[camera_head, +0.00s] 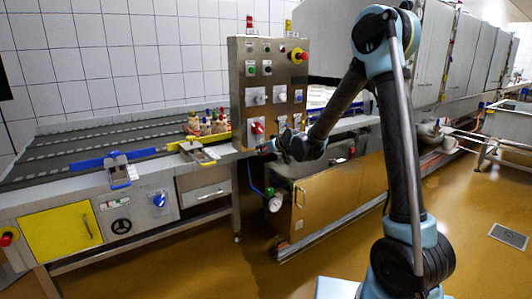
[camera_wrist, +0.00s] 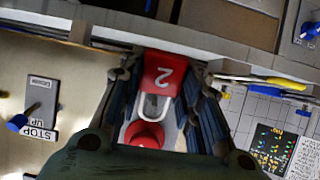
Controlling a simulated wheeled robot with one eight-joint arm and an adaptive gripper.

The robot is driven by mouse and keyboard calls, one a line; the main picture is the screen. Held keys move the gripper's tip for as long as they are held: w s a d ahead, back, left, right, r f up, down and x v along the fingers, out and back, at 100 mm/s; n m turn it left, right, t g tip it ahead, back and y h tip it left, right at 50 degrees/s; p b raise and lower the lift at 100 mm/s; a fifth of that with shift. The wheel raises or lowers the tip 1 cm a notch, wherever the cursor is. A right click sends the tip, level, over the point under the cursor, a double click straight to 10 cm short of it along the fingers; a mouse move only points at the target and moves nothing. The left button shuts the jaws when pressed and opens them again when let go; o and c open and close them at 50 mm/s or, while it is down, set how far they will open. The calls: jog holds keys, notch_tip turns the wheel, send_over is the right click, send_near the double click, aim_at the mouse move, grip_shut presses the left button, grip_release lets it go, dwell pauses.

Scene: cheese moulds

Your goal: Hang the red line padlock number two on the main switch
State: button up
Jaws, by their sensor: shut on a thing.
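The red padlock (camera_wrist: 166,72), marked with a white 2, is between the fingers of my gripper (camera_wrist: 162,90), which is shut on it. Its pale shackle (camera_wrist: 151,106) points down in the wrist view, toward a red knob (camera_wrist: 146,133). The shackle end overlaps or lies close to this knob; I cannot tell whether it passes through anything. In the head view, a red rotary switch (camera_head: 257,128) sits low on the steel control panel (camera_head: 243,80). My gripper (camera_head: 268,147) is just below and right of it there; the padlock is too small to make out.
Small coloured items (camera_head: 208,124) stand left of the panel. A blue-handled switch (camera_wrist: 20,122) shows at the left in the wrist view.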

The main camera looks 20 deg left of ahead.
jog(key=shift+x, duration=1.55)
jog(key=o, duration=1.2)
jog(key=shift+o, duration=0.2)
